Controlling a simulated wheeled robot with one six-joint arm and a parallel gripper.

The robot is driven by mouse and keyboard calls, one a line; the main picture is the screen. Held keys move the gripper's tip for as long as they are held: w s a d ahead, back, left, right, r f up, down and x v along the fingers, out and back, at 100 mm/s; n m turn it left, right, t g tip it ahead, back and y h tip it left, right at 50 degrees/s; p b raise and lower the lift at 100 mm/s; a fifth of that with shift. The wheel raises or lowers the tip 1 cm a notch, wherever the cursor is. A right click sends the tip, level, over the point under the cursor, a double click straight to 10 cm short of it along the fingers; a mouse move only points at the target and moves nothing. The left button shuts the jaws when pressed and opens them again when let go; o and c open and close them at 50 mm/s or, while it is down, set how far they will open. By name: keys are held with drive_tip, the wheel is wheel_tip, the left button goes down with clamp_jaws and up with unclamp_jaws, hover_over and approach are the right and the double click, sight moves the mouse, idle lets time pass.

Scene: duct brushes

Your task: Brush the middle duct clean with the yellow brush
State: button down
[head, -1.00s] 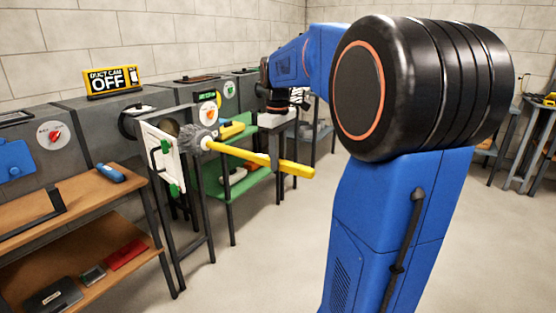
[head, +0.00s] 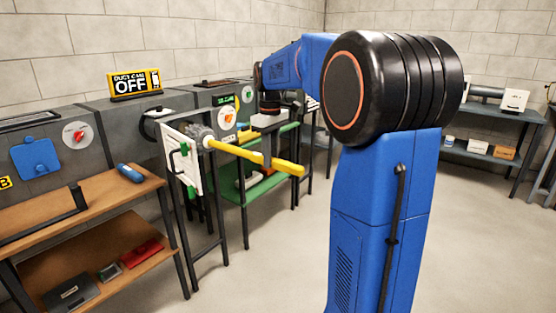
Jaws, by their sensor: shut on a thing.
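The yellow brush (head: 232,149) has a long yellow handle with a short crosspiece and a grey bristle head (head: 199,132). My gripper (head: 268,150) is shut on the handle and holds the brush in the air, slightly tilted, bristles toward the duct wall. The middle duct (head: 128,116) is a dark grey box under the "DUCT CAM OFF" sign (head: 135,84). A round opening (head: 157,121) shows on its front. A white panel with green clips (head: 186,165) stands in front of it, partly hiding the space by the bristles. I cannot tell whether the bristles touch anything.
A wooden bench (head: 110,197) at left holds a blue object (head: 129,173) and a black bracket (head: 50,220). The left duct has a blue cover (head: 36,158) and a red dial (head: 78,136). A green shelf (head: 262,187) stands behind the brush. The floor at right is open.

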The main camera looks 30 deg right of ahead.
sight(250, 152)
drive_tip(key=shift+w+a, duration=0.5)
drive_tip(key=shift+w, duration=0.95)
drive_tip(key=shift+w+a, duration=0.55)
drive_tip(key=shift+w, duration=0.85)
drive_tip(key=shift+w+a, duration=0.5)
drive_tip(key=shift+w, duration=0.95)
drive_tip(key=shift+w+a+r, duration=0.1)
drive_tip(key=shift+w+a, duration=0.9)
drive_tip(key=shift+w, duration=1.7)
drive_tip(key=shift+w+a+f, duration=0.1)
drive_tip(key=shift+w+a, duration=0.85)
drive_tip(key=shift+w, duration=1.75)
drive_tip(key=shift+w+a+r, duration=0.1)
drive_tip(key=shift+w+a, duration=0.9)
drive_tip(key=shift+w, duration=1.7)
drive_tip(key=shift+s+d, duration=0.95)
drive_tip(key=shift+s, duration=1.7)
drive_tip(key=shift+s+d, duration=1)
drive_tip(key=shift+s, duration=1.6)
drive_tip(key=shift+s+d, duration=0.95)
drive_tip(key=shift+s, duration=1.7)
